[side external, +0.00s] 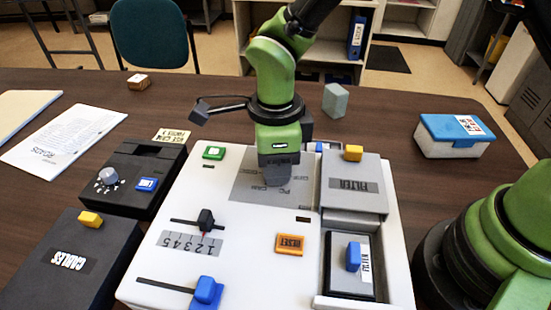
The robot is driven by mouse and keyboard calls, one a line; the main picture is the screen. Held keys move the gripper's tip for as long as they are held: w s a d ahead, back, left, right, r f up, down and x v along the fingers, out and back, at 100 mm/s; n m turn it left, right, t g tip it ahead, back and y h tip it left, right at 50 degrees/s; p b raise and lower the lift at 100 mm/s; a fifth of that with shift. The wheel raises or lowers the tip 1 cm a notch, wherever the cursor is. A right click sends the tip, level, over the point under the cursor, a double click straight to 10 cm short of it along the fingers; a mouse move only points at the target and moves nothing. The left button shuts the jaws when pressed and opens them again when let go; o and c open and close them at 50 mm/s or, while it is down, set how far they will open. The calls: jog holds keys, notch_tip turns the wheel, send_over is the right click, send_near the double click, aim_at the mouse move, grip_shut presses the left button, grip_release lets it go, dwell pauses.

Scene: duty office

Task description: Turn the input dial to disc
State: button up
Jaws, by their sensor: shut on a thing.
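The grey input plate (246,186) lies on the white console (200,268); its small printed markings are upside down and partly covered. My green arm comes down from above, and my gripper (277,180) points straight down at this plate. The jaws are shut on the input dial, which they and the gripper body hide. Which marking the dial points at cannot be seen.
The console also bears a green button (214,152), a black slider (206,219), a blue slider (207,291), an orange RESET button (290,244) and a grey FILTER lid (354,183). A black box with another knob (108,177) stands left. A blue-lidded box (451,133) stands right.

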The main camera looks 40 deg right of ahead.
jog(key=shift+m, duration=1.1)
jog(key=o, duration=0.9)
notch_tip(320, 180, up, 10)
jog(key=shift+r, duration=0.1)
